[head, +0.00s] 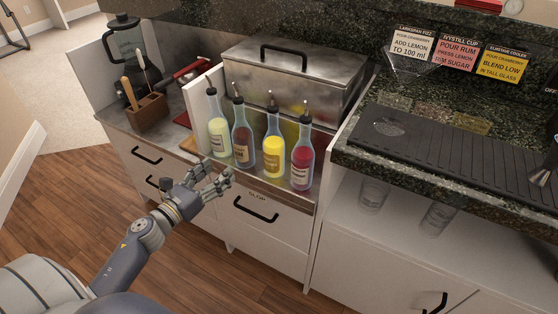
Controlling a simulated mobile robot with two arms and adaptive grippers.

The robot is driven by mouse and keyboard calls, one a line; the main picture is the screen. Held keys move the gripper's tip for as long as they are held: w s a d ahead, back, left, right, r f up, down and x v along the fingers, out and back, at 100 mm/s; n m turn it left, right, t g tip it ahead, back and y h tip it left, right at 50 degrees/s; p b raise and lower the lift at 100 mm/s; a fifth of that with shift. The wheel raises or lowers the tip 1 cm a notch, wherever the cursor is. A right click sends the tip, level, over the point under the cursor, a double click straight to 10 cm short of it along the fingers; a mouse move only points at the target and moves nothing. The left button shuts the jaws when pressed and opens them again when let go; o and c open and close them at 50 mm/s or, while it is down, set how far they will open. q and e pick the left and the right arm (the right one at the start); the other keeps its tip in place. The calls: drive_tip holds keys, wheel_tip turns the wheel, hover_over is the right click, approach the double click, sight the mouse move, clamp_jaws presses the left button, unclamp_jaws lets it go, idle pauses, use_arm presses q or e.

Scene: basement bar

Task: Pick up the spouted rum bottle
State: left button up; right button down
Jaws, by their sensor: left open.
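Several spouted bottles stand upright in a row on the steel shelf of the back counter. From the left they hold pale green liquid (219,130), brown liquid (242,143), yellow liquid (273,150) and red liquid (302,163). The brown one looks most like the rum bottle, but its label is too small to read. My left gripper (216,177) is open and empty, with its fingers just in front of and below the brown and pale green bottles. It looks apart from them. My right gripper is not in view.
A steel lidded bin (300,75) stands behind the bottles. A wooden caddy (148,112) and a blender (125,50) are at left. A granite counter with a black mat (440,135) is at right, with glasses (373,194) below. Recipe cards (457,53) hang behind.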

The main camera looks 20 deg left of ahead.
sight(237, 153)
use_arm(q)
drive_tip(key=shift+m+h, duration=0.4)
drive_tip(key=shift+m, duration=0.5)
drive_tip(key=w, duration=0.1)
drive_tip(key=w+d+r, duration=0.1)
drive_tip(key=w, duration=0.1)
drive_tip(key=w+d, duration=0.1)
drive_tip(key=w, duration=0.1)
drive_tip(key=shift+w+r, duration=0.2)
drive_tip(key=shift+r, duration=0.15)
drive_tip(key=shift+w+d+r+p, duration=0.1)
drive_tip(key=shift+w+d+p, duration=0.1)
drive_tip(key=shift+w, duration=0.75)
drive_tip(key=shift+w+d+r+p, duration=0.1)
drive_tip(key=shift+w+d, duration=0.05)
drive_tip(key=shift+w, duration=0.75)
drive_tip(key=shift+w+d+r+p, duration=0.1)
drive_tip(key=shift+w+d, duration=0.1)
drive_tip(key=shift+w, duration=0.75)
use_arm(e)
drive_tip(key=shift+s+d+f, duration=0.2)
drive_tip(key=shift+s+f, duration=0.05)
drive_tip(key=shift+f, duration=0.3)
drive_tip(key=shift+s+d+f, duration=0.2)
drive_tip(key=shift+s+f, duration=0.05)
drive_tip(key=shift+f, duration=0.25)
use_arm(q)
drive_tip(key=shift+r, duration=0.1)
drive_tip(key=c, duration=1.3)
